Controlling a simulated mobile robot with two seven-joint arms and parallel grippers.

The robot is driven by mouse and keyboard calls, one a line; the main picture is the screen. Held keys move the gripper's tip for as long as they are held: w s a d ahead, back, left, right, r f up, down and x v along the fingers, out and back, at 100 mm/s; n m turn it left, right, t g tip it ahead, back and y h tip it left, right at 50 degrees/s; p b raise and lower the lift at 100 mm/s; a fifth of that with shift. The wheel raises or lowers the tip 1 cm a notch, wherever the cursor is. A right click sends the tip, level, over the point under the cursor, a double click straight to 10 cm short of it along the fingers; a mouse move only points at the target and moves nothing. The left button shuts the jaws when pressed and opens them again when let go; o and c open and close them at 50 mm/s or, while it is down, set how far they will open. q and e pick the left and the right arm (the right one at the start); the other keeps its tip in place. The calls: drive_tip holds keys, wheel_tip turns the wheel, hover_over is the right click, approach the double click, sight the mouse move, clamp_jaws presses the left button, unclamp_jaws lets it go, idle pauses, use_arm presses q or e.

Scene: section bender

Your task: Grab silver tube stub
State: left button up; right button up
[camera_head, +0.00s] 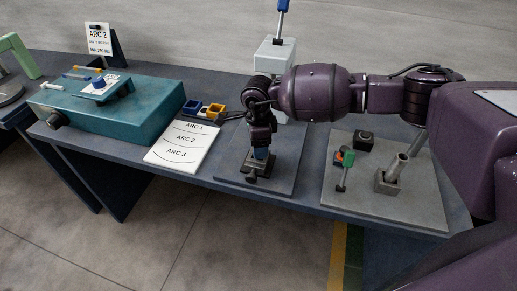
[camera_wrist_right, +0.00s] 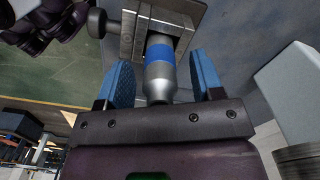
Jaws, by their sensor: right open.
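My right gripper (camera_head: 260,153) points down over a small dark vise (camera_head: 265,167) on the middle plate. In the right wrist view its two blue fingers (camera_wrist_right: 162,78) stand open on either side of a silver tubular piece with a blue band (camera_wrist_right: 159,68). This piece sits in the vise jaws (camera_wrist_right: 137,31), and gaps show between it and the fingers. In the head view the arm mostly hides it. Another silver tube (camera_head: 397,166) stands tilted in a grey block on the right plate; I cannot tell which one is the stub. My left gripper is out of view.
A teal machine (camera_head: 115,112) stands at the left of the table, next to a white ARC sheet (camera_head: 180,146). Small yellow and blue bins (camera_head: 204,108) sit behind the sheet. A grey post with a blue rod (camera_head: 283,20) rises behind my gripper.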

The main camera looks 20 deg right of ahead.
drive_tip(key=shift+c, duration=0.4)
drive_tip(key=c, duration=1)
drive_tip(key=shift+r, duration=0.1)
